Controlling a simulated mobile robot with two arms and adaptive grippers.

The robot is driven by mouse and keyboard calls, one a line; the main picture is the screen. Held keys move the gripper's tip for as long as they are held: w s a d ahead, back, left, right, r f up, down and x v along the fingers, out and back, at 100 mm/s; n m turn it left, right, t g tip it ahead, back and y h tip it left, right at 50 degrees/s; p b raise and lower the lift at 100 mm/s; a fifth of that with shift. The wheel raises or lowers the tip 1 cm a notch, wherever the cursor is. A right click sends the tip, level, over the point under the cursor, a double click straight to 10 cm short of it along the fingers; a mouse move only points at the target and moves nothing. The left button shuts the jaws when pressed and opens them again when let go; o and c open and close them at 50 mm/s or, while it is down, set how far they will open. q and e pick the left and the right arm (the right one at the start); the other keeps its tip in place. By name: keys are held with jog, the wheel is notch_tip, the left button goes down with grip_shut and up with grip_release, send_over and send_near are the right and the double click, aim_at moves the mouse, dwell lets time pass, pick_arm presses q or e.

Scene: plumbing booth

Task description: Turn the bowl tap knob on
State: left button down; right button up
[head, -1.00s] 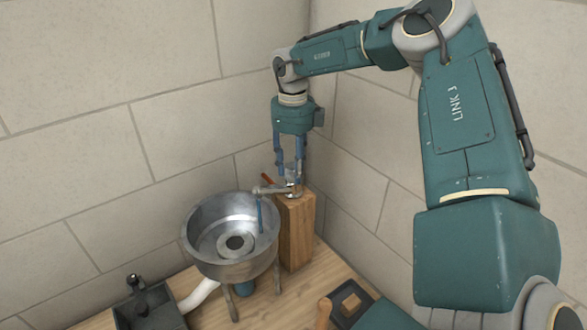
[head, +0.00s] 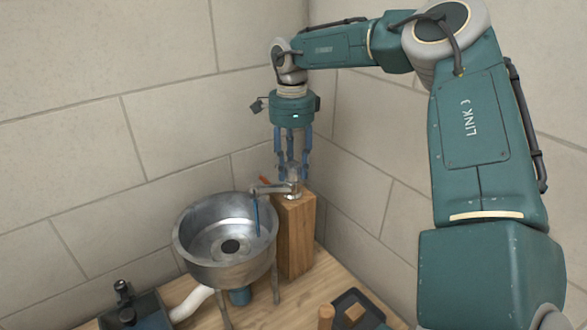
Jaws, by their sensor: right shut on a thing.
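The bowl tap (head: 272,189) stands on a wooden block, its metal spout reaching left over the metal bowl (head: 228,262). A thin blue stream (head: 257,216) runs from the spout end down into the bowl. A small red piece (head: 265,181) shows behind the spout. My right gripper (head: 292,177) points straight down over the tap, with its blue fingers shut around the knob on top. The fingers hide most of the knob. My left gripper is not in view.
The wooden block (head: 295,238) stands on the wooden counter beside the bowl. A white pipe (head: 191,303) lies below the bowl. A dark basin with a black tap (head: 124,292) is at lower left, and a dark tray (head: 357,306) at lower right. Walls close in behind.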

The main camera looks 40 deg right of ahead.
aim_at(287, 164)
jog(key=shift+w+a+r+n, duration=0.1)
jog(key=shift+w+r+n, duration=0.05)
jog(key=shift+n, duration=0.4)
jog(key=shift+w+a+r+n, duration=0.1)
jog(key=shift+n, duration=0.45)
jog(key=o, duration=0.9)
jog(key=shift+o, duration=1.3)
jog(key=shift+a, duration=0.1)
jog(key=shift+a+f, duration=0.1)
jog(key=shift+a, duration=0.05)
notch_tip(287, 164, up, 12)
